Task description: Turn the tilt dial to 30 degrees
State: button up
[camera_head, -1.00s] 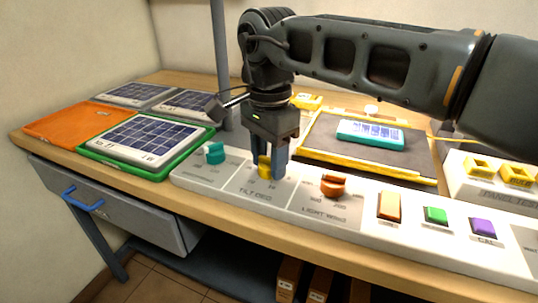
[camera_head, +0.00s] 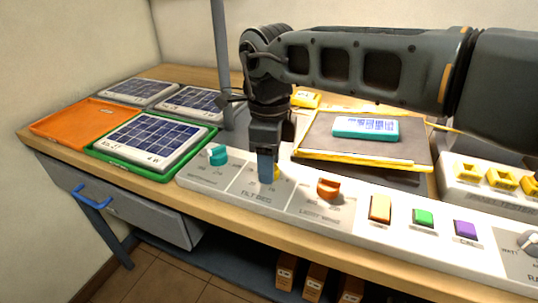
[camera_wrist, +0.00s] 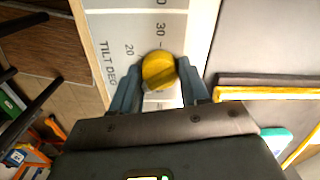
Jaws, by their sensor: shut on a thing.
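In the head view the dial (camera_head: 277,173) is mostly hidden behind my gripper. My gripper (camera_wrist: 158,78) points down with one blue-grey finger on each side of the dial, shut on it; it also shows in the head view (camera_head: 266,178).
The teal dial (camera_head: 217,155) is left and the orange dial (camera_head: 328,188) right on the console (camera_head: 350,226). Orange, green and purple buttons follow. A dark, yellow-edged plate (camera_head: 415,148) bearing a teal-framed panel (camera_head: 366,127) lies behind. Solar panels and an orange tray (camera_head: 72,122) are left.

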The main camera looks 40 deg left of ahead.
jog(key=m+p, duration=0.2)
jog(key=m, duration=0.4)
jog(key=shift+r+p, duration=0.15)
jog(key=shift+p, duration=0.15)
jog(key=m+p, duration=0.3)
jog(key=m, duration=0.3)
jog(key=shift+m, duration=0.4)
jog(key=m+p, duration=0.3)
jog(key=m, duration=0.3)
jog(key=shift+p, duration=0.35)
jog(key=m+p, duration=0.2)
jog(key=m, duration=0.2)
jog(key=shift+p, duration=0.4)
jog(key=shift+m+p, duration=0.55)
jog(key=shift+m, duration=0.35)
jog(key=o, duration=1)
jog(key=shift+o, duration=0.2)
